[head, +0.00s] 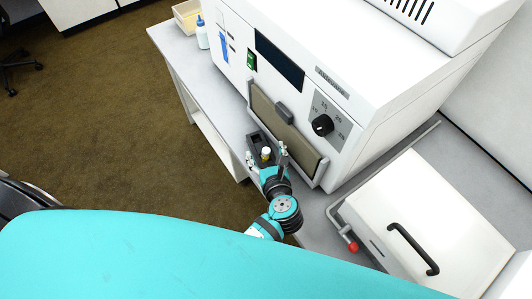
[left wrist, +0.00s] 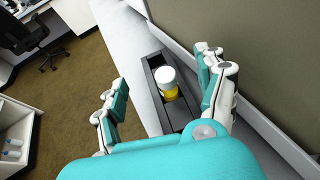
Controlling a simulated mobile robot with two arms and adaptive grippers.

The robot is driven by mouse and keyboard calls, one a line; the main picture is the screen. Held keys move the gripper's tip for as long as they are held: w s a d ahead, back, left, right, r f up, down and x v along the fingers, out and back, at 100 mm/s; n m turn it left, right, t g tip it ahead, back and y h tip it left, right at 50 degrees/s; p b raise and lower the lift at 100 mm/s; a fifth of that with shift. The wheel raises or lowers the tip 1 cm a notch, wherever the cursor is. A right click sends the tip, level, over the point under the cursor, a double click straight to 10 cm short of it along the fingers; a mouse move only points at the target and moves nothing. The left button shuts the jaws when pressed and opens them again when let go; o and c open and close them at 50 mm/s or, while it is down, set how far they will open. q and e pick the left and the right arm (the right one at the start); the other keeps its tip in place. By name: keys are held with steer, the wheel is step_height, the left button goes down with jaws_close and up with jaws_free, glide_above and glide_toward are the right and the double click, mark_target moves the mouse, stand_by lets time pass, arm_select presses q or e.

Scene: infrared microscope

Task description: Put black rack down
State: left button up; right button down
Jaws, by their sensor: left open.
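The black rack (head: 255,141) is a small dark block with slots, beside the front of the white instrument. It also shows in the left wrist view (left wrist: 178,117), resting on the pale bench strip near its edge. A vial (left wrist: 167,83) with a white cap and yellow body stands upright in the rack; it shows in the head view too (head: 266,153). My left gripper (head: 267,156) is open, with its fingers (left wrist: 163,72) on either side of the rack. Gaps show between the fingers and the rack. My right gripper is in neither view.
The white instrument (head: 330,75) with a brown front panel (head: 285,130) stands close behind the rack. A white box with a black handle (head: 412,249) and a red-knobbed lever (head: 352,247) are at right. A bottle (head: 202,36) and tray (head: 187,16) stand at the far bench end.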

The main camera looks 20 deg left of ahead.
arm_select(q)
steer(key=shift+r, duration=0.5)
steer(key=v, duration=0.7)
steer(key=shift+s+d+b, duration=0.1)
steer(key=shift+s+b, duration=0.15)
steer(key=shift+b, duration=0.1)
